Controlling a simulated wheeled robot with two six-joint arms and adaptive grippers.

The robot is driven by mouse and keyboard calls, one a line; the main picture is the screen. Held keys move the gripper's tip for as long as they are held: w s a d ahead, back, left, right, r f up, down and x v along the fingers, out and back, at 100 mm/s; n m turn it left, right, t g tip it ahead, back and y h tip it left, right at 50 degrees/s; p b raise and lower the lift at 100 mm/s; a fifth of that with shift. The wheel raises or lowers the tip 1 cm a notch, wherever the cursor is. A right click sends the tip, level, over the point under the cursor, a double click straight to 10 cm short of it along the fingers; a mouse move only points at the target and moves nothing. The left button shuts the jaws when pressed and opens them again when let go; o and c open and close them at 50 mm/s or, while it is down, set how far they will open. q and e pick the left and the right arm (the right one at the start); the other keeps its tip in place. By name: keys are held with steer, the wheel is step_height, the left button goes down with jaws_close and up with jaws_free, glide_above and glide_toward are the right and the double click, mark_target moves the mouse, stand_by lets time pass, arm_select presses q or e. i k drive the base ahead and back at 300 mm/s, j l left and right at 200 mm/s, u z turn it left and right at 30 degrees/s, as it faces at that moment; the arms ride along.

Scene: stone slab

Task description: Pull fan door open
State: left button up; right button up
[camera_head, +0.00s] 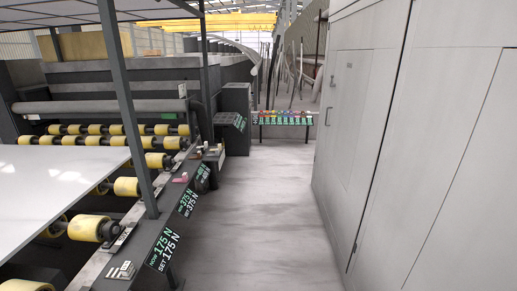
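A tall light-grey cabinet (425,120) fills the right side of the head view. Its door panel (352,130) has thin seams and looks shut. A small dark handle (327,117) is on the panel's left part. I cannot tell for sure whether this is the fan door. Neither of my grippers is in view.
On the left, a conveyor with yellow rollers (92,229) carries a white slab (50,185). A dark rail with force displays (165,248) borders the aisle. The grey floor (255,220) between is clear. A rack of coloured items (285,118) stands at the far end.

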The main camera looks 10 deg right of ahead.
mark_target(352, 70)
steer(key=i+j+z, duration=0.1)
steer(key=i+z, duration=0.3)
steer(key=i, duration=0.15)
steer(key=i+j+z, duration=0.4)
steer(key=i, duration=0.15)
steer(key=i+j+z, duration=0.35)
steer(key=i, duration=0.15)
